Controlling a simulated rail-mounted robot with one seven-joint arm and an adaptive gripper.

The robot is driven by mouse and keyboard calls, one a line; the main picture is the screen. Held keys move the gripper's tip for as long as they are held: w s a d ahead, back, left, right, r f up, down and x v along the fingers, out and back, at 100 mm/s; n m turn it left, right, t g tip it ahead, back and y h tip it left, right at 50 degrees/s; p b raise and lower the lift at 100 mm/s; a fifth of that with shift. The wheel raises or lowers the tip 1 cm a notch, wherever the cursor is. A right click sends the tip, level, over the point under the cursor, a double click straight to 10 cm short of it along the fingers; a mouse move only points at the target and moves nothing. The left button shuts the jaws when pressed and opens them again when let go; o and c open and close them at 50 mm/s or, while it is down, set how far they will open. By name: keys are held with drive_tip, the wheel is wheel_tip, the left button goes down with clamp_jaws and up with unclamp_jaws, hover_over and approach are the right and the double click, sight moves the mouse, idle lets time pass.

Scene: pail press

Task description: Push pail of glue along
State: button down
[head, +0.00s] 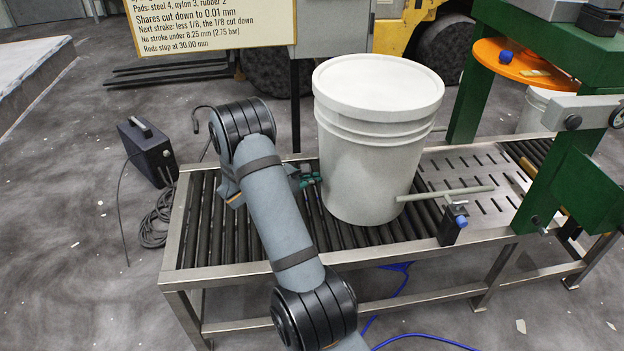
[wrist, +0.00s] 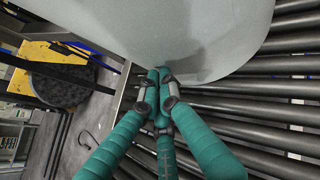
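The pail of glue (head: 370,150), white with a closed lid, stands upright on the conveyor's black rollers. Its pale wall fills the top of the wrist view (wrist: 190,35). My gripper (head: 311,180) is at the pail's left side, low near the rollers, mostly hidden behind my arm in the head view. In the wrist view its green fingers (wrist: 160,76) are drawn together at the tips with nothing seen between them. The tips meet the pail's wall in the picture; whether they touch it I cannot tell.
The roller conveyor (head: 222,225) leads right to a slotted steel plate (head: 465,178) and a green press (head: 590,185). A rod stop (head: 445,194) with a blue knob reaches across beside the pail's right side. A sign (head: 215,22) stands behind. A black box (head: 148,150) sits on the floor at left.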

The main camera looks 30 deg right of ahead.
drive_tip(key=shift+s+d+b, duration=0.25)
drive_tip(key=shift+s+d, duration=0.1)
drive_tip(key=shift+d, duration=0.45)
drive_tip(key=shift+s+d+b, duration=0.2)
drive_tip(key=shift+s+d, duration=0.2)
drive_tip(key=shift+d, duration=0.45)
drive_tip(key=shift+s+d+b, duration=0.25)
drive_tip(key=shift+s+d, duration=0.1)
drive_tip(key=shift+d, duration=0.45)
drive_tip(key=d, duration=0.1)
drive_tip(key=s+d, duration=0.1)
drive_tip(key=shift+s+d+r+b, duration=0.15)
drive_tip(key=shift+d+b, duration=0.25)
drive_tip(key=shift+d, duration=0.1)
drive_tip(key=shift+s+d+f+b, duration=0.2)
drive_tip(key=shift+s+d+b, duration=0.15)
drive_tip(key=shift+d, duration=0.4)
drive_tip(key=shift+s+d+r+b, duration=0.1)
drive_tip(key=shift+s+d+b, duration=0.3)
drive_tip(key=shift+d, duration=0.5)
drive_tip(key=shift+s+d+f+b, duration=0.1)
drive_tip(key=shift+s+d+b, duration=0.25)
drive_tip(key=shift+d, duration=0.55)
drive_tip(key=shift+s+d+r+b, duration=0.1)
drive_tip(key=shift+s+d+b, duration=0.25)
drive_tip(key=shift+d, duration=0.55)
drive_tip(key=shift+s, duration=0.1)
